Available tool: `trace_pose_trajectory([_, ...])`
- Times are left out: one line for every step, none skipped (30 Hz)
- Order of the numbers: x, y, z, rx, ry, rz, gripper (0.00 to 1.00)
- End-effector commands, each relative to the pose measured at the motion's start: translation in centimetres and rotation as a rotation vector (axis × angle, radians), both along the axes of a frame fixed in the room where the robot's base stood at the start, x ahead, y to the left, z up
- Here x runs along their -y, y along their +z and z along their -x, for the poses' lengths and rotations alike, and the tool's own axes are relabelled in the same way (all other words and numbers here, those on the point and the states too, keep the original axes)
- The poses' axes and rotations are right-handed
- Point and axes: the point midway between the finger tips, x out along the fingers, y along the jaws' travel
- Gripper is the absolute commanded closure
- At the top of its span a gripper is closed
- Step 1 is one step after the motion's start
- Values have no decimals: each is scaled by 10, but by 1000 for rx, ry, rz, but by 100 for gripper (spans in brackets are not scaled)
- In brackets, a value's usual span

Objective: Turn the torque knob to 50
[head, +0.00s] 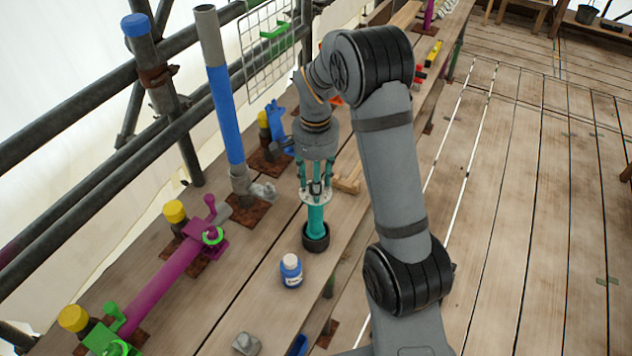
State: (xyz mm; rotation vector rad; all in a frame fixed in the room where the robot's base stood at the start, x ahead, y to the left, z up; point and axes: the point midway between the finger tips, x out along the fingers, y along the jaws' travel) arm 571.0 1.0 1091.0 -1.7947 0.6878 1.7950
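My gripper (315,188) points straight down over the plank bench, at the top of an upright teal cylinder (316,218). A pale, round, flange-like part sits at the cylinder's top, and a black ring or cup (315,237) surrounds its foot. The fingers come down around or just above the flange. I cannot tell whether they touch it, or how wide they are. No torque knob with readable numbers can be made out; it may be part of this teal piece, but its scale is too small to see.
A blue-labelled bottle with a white cap (291,271) stands close in front. A magenta bar with green clamps (163,287) lies left. A grey-and-blue post (225,115) stands behind left. A wood block (348,176) lies to the right. A grey block (246,343) lies near the front.

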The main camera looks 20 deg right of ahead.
Motion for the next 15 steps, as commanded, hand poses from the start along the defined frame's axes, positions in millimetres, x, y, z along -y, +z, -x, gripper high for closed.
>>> trace_pose_trajectory([0, 0, 0, 0, 0, 0, 63])
trace_pose_trajectory([0, 0, 0, 0, 0, 0, 65])
trace_pose_trajectory([0, 0, 0, 0, 1, 0, 67])
trace_pose_trajectory([0, 0, 0, 0, 1, 0, 69])
trace_pose_trajectory([0, 0, 0, 0, 1, 0, 71])
trace_pose_trajectory([0, 0, 0, 0, 1, 0, 73])
trace_pose_trajectory([0, 0, 0, 0, 1, 0, 75])
trace_pose_trajectory([0, 0, 0, 0, 1, 0, 76])
trace_pose_trajectory([0, 0, 0, 0, 1, 0, 79])
trace_pose_trajectory([0, 0, 0, 0, 1, 0, 81])
trace_pose_trajectory([0, 0, 0, 0, 1, 0, 82])
trace_pose_trajectory([0, 0, 0, 0, 1, 0, 85])
trace_pose_trajectory([0, 0, 0, 0, 1, 0, 86])
trace_pose_trajectory([0, 0, 0, 0, 1, 0, 88])
trace_pose_trajectory([0, 0, 0, 0, 1, 0, 91])
